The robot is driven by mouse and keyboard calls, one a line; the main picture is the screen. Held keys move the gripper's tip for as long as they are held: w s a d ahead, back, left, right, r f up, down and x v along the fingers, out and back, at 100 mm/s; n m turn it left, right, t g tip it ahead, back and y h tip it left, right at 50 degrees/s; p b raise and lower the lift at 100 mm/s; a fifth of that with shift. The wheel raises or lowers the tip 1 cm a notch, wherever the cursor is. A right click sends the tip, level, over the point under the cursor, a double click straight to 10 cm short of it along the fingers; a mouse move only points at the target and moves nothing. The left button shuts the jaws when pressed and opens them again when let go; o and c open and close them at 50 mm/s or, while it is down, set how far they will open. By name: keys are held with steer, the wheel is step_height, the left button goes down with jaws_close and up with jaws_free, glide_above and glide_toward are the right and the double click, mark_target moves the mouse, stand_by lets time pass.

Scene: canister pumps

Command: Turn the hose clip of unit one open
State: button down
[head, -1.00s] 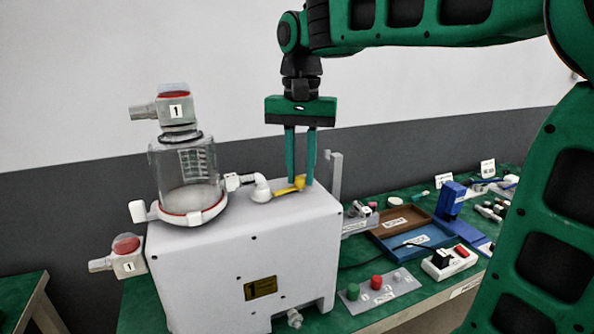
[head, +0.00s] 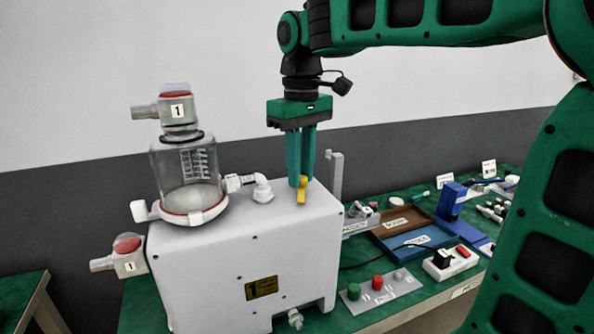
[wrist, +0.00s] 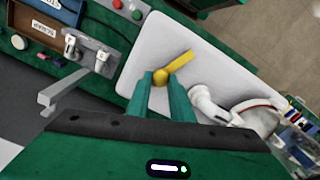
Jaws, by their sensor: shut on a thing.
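Unit one is a white pump box (head: 225,265) with a yellow number plate on its front, and it carries a clear canister (head: 188,178) at the left of its top. The yellow hose clip (head: 302,195) sits on the right of the box top and now points toward the front. It also shows in the wrist view (wrist: 179,62), where its round end lies between the fingertips. My gripper (head: 301,183) points straight down and is shut on the clip's round end. The fingers hide part of the clip. A white elbow fitting (head: 262,190) stands left of the clip.
A grey upright bracket (head: 335,175) stands close behind the gripper at the right. The green bench holds a button plate (head: 378,289), a brown and blue tray (head: 400,222) and a blue stand (head: 451,203). The front of the box top is clear.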

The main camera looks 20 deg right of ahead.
steer(key=n, duration=0.4)
steer(key=shift+r+n, duration=0.1)
steer(key=shift+n, duration=0.2)
stand_by(0.3)
steer(key=c, duration=1.6)
jaws_free()
steer(key=shift+o, duration=0.2)
step_height(320, 180, up, 11)
steer(key=shift+w, duration=0.15)
